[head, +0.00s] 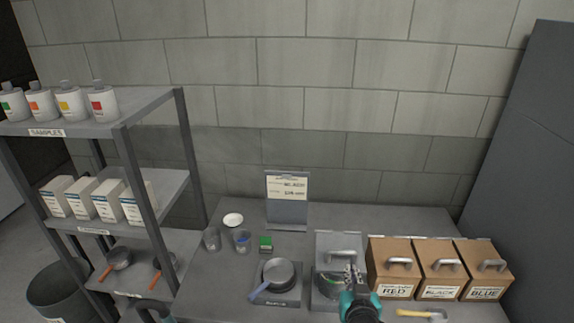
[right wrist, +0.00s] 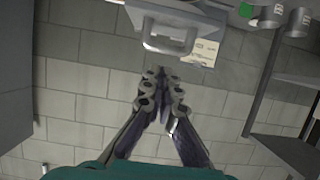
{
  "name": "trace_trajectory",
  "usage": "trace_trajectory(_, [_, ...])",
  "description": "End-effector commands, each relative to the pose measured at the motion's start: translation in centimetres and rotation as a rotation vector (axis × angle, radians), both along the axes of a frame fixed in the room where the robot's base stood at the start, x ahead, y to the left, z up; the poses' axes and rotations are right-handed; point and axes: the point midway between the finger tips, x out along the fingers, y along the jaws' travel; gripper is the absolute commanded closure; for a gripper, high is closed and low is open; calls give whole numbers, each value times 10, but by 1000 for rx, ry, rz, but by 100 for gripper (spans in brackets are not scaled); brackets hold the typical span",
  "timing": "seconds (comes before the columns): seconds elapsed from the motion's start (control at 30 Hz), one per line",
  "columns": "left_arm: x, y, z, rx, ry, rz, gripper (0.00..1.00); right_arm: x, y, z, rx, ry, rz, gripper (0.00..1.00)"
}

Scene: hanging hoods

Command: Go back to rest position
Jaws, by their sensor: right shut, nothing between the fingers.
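My right gripper (head: 353,272) is in front of the grey box with a handle (head: 335,243), left of the brown boxes. In the right wrist view, its fingertips (right wrist: 160,74) are together and empty. The handle (right wrist: 168,42) shows there just beyond the fingertips, with a visible gap. The grey box has a clear, rounded front that the gripper partly hides. My left gripper's fingers do not show; a dark curved part at the bottom left edge of the head view may be my left arm.
Brown boxes labelled RED (head: 394,291), BLACK (head: 440,293) and BLUE (head: 485,293) stand at right. A pan (head: 279,272) sits on a scale left of the gripper. Glass beakers (head: 211,239), a white dish (head: 233,220) and a sign (head: 287,188) are farther back. A shelf rack (head: 140,190) stands left.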

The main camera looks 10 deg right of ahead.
Motion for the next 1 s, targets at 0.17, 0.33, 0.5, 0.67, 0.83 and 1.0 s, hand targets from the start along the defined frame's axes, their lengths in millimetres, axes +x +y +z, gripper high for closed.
trace_trajectory(0.17, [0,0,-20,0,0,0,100,-14,4,-27,8,132,3,100])
trace_trajectory(0.33, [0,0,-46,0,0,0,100,-52,24,-61,29,366,69,100])
trace_trajectory(0.5, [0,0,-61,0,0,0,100,-96,49,-78,52,540,172,100])
trace_trajectory(0.67, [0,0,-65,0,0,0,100,-116,62,-80,62,607,227,100])
trace_trajectory(0.83, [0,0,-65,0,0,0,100,-116,62,-80,62,607,227,100])
trace_trajectory(1.0, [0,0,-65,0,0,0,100,-116,62,-80,62,607,227,100])
